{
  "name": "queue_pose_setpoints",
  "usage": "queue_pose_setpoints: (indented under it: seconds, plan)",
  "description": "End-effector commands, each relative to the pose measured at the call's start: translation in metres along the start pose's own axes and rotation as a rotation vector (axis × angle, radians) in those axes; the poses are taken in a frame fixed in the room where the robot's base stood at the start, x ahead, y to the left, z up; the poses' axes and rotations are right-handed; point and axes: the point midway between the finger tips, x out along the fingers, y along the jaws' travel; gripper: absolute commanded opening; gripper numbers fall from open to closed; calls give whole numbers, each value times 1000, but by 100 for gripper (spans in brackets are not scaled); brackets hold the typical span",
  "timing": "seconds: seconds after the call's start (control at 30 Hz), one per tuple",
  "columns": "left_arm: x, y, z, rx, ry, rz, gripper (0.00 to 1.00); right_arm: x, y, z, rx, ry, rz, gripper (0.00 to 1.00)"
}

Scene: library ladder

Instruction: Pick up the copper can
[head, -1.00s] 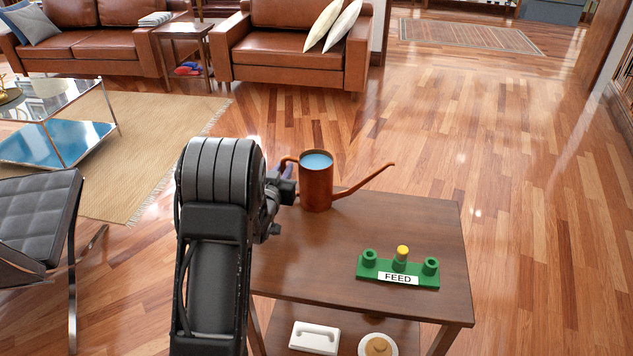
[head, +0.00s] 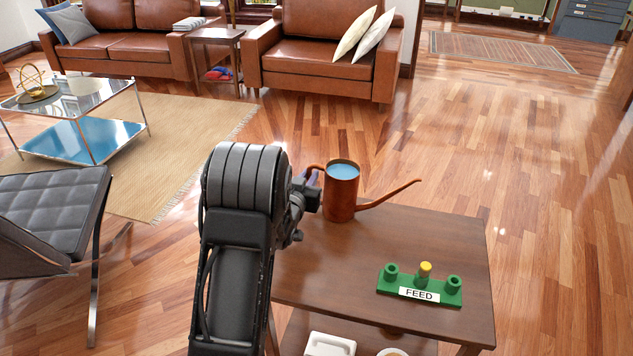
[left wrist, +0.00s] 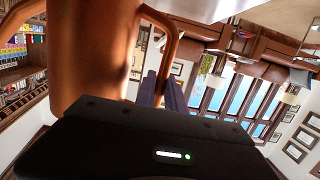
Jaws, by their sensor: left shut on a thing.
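The copper can (head: 341,200) is a watering can with a long spout pointing right and a blue surface inside its open top. It is upright at the back left of the wooden table (head: 350,270); I cannot tell whether its base touches the top. My left gripper (head: 311,187) is at the can's left side, shut on its curved handle. In the left wrist view, the can's body (left wrist: 88,50) fills the upper left, and the fingers (left wrist: 162,90) meet the handle (left wrist: 172,45). My right gripper is out of view.
A green FEED block (head: 419,287) with a yellow-topped peg stands at the table's front right. White things sit on the shelf below. A black chair (head: 55,215) and glass table (head: 80,140) are left, leather seats (head: 320,60) behind. The floor at right is clear.

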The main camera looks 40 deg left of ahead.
Motion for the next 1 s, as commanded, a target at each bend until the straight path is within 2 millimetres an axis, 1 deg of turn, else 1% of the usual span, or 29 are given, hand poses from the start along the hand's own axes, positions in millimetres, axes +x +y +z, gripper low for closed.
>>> queue_pose_setpoints:
  seconds: [0.03, 0.17, 0.3, 0.5, 0.6, 0.7, 1.0]
  plan:
    - [0, 0, -12, -6, 15, 1, 0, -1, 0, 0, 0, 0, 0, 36]
    - [-3, 0, -30, -8, 17, 1, 0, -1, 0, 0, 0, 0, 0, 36]
    - [-7, 0, -56, -9, 18, 2, 0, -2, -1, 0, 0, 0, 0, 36]
    - [-12, 0, -85, -8, 16, 1, 0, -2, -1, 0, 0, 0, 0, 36]
    - [-13, 0, -93, -6, 14, 2, 0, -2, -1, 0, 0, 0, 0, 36]
    - [-14, 1, -97, -6, 13, 2, 0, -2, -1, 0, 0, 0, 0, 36]
    - [-14, 0, -97, -6, 12, 2, 0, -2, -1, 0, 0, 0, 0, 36]
